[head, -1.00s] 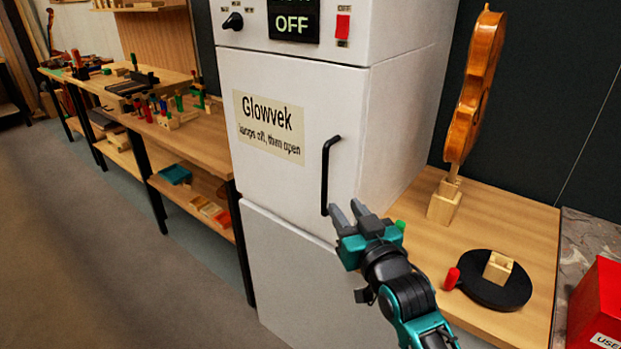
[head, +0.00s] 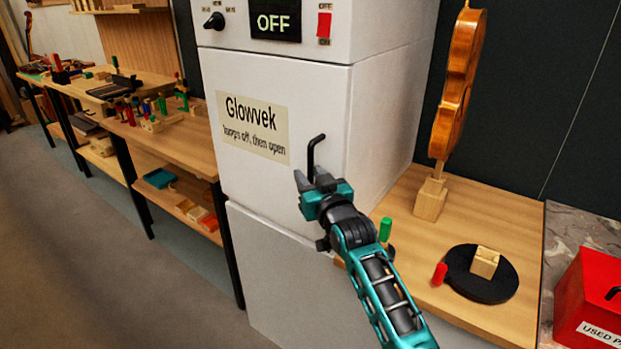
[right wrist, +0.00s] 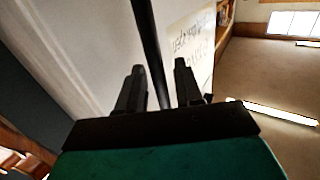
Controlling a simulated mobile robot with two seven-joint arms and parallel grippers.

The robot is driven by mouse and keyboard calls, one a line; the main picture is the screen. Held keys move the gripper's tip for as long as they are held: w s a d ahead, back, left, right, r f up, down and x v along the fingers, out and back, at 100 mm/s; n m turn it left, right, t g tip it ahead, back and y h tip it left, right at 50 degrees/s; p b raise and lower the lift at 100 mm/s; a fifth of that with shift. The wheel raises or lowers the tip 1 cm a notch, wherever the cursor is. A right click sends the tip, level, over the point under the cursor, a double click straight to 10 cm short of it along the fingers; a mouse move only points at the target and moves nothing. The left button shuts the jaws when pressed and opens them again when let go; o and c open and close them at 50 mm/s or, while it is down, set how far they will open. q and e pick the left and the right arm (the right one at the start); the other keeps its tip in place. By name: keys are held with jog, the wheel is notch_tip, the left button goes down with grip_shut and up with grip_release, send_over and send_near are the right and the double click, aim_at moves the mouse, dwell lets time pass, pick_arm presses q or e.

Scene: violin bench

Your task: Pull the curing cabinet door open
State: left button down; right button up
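The white curing cabinet's door (head: 268,137) is closed flush with the cabinet front and carries a "Glowvek" label. Its black vertical handle (head: 313,154) is at the door's right side; its lower part is hidden behind my right gripper (head: 309,178). In the right wrist view, the handle (right wrist: 147,45) runs down between the two open fingers of my right gripper (right wrist: 160,82). The fingers stand apart, and I see a gap between the handle and the right-hand finger. The cabinet display (head: 275,20) reads OFF. My left gripper is not in view.
A workbench (head: 185,150) with small tools runs along the left. The floor (head: 90,270) before the cabinet is clear.

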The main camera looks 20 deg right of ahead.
jog(key=shift+c, duration=0.3)
grip_shut()
jog(key=shift+s+a+f, duration=0.1)
jog(key=shift+a, duration=0.05)
dwell(0.4)
